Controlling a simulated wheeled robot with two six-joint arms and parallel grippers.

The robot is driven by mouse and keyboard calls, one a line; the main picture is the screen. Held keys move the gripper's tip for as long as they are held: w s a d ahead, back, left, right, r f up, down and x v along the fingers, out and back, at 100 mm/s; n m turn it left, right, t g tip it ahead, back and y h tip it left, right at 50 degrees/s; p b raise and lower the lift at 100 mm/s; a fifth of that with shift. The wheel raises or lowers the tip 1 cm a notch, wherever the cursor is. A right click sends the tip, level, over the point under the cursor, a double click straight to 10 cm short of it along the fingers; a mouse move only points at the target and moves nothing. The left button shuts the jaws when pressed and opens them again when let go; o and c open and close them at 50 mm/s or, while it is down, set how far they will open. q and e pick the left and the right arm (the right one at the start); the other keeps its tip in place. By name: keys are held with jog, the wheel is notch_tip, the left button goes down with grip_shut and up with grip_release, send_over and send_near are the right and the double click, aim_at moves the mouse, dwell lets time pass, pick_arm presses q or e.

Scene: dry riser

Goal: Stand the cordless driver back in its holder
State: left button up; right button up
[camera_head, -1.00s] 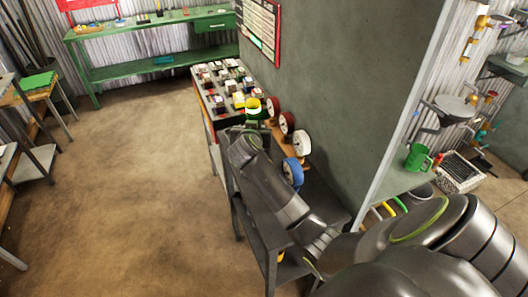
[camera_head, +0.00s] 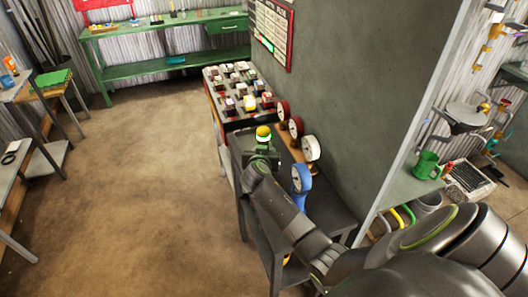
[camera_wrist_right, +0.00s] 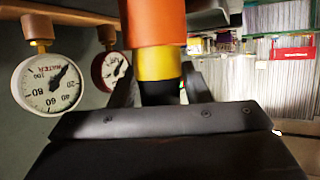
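My right gripper (camera_head: 262,152) is over the dark bench beside the grey wall. In the right wrist view its fingers (camera_wrist_right: 160,88) stand on either side of the black part of an orange and yellow tool (camera_wrist_right: 153,28) and appear shut on it. The tool's yellow top (camera_head: 263,133) shows just past the gripper in the head view. It looks upright; its lower part is hidden, and I cannot make out for certain that it is the cordless driver. I cannot pick out a holder. My left gripper is out of view.
A tray of small boxes (camera_head: 224,112) is beyond. A green bench (camera_head: 178,45) is at the back. The floor to the left is clear.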

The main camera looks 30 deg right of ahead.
jog(key=shift+o, duration=1.2)
jog(key=shift+r, duration=0.1)
jog(key=shift+s+a+r, duration=0.1)
jog(key=shift+s+a, duration=0.25)
jog(key=shift+s, duration=0.05)
jog(key=b+v, duration=0.2)
jog(key=v, duration=0.9)
